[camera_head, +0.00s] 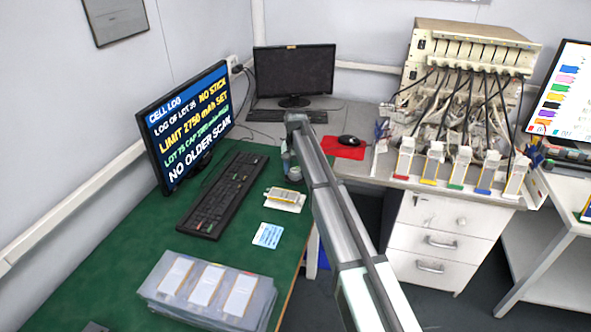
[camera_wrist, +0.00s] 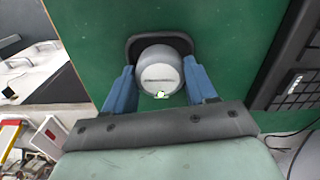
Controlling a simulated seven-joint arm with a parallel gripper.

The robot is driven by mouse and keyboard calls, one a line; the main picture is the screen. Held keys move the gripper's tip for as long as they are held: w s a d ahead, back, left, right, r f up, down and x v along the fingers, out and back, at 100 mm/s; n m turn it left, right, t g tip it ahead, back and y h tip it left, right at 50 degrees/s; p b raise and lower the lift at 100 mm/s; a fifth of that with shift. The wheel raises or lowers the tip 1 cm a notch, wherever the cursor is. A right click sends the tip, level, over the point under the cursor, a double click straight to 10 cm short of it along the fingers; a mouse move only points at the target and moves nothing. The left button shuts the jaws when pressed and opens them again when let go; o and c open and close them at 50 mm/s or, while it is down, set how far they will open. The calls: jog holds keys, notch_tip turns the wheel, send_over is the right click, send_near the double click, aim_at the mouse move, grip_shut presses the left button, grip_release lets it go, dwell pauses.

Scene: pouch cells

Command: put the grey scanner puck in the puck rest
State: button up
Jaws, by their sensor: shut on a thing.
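The grey scanner puck (camera_wrist: 160,66) is a round, light grey body with a slot-like mark and a small green light on its near side. My gripper (camera_wrist: 159,76) is shut on it, with one blue finger on each side. The dark puck rest (camera_wrist: 133,48) shows behind and around the far side of the puck, against the green mat. I cannot tell whether the puck touches the rest or is just above it. In the head view the puck (camera_head: 294,173) shows small at the mat's far right, partly hidden by my arm.
A black keyboard (camera_head: 222,193) and the cell log monitor (camera_head: 183,123) stand left of my gripper. A pouch cell in a holder (camera_head: 284,199), a blue-white card (camera_head: 268,235) and a clear box (camera_head: 160,286) lie nearer. A red mouse pad (camera_head: 340,150) is to the right.

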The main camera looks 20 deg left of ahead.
aim_at(296, 170)
jog(key=o, duration=1.2)
jog(key=shift+f, duration=0.1)
notch_tip(296, 170, up, 12)
